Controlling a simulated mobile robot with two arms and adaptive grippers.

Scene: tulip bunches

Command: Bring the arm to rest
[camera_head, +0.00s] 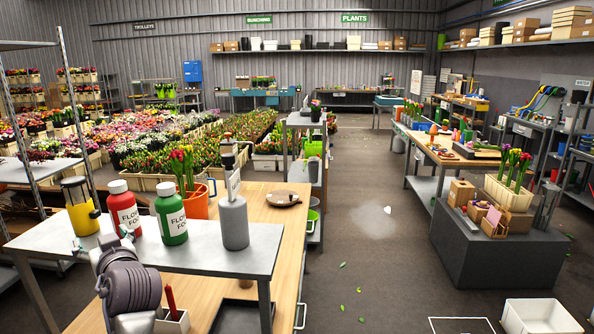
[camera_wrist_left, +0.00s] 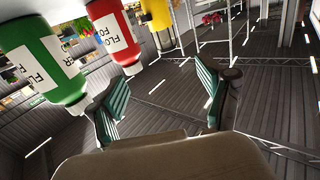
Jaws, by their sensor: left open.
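My left arm (camera_head: 132,285) comes in at the lower left of the head view, in front of a raised grey shelf (camera_head: 190,258). My left gripper (camera_wrist_left: 160,88) shows in the wrist view with its two green-padded fingers wide apart and nothing between them. In the head view its fingers are mostly hidden behind the wrist. In the wrist view, which is turned over, a green bottle (camera_wrist_left: 42,50) and a red bottle (camera_wrist_left: 112,38) are to the left of the fingers, apart from them. My right gripper is in neither view.
On the shelf stand a yellow-bodied jar (camera_head: 79,208), the red bottle (camera_head: 122,207), the green bottle (camera_head: 170,215) and a grey pump bottle (camera_head: 233,222). Behind are an orange pot of tulips (camera_head: 196,205) and a wooden bench (camera_head: 277,215). Open floor (camera_head: 385,245) lies to the right.

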